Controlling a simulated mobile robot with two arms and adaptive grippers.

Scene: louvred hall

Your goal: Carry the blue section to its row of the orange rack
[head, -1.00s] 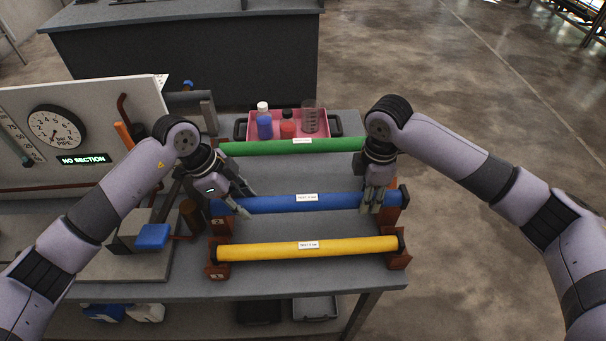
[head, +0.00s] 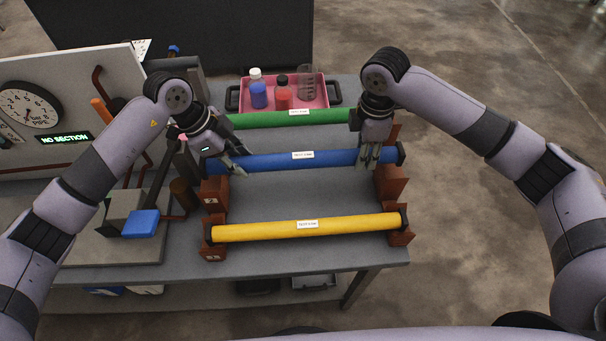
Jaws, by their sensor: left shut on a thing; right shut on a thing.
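The blue section (head: 280,160) is a long tube with a white label and dark end caps, lying across the picture between the green and yellow sections. My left gripper (head: 238,162) is shut on it near its left end. My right gripper (head: 369,155) is shut on it near its right end. The orange rack's middle row shows its brackets below the blue section, at left (head: 214,192) and right (head: 391,186). The section appears raised off them, roughly level; the exact gap is hard to tell.
The yellow section (head: 265,231) rests in the front row. The green section (head: 270,119) lies behind the blue one, its ends partly hidden by my arms. A pink tray (head: 318,102) with bottles and a beaker stands behind. A gauge panel (head: 75,95) reading NO SECTION and a blue block (head: 141,223) stand left.

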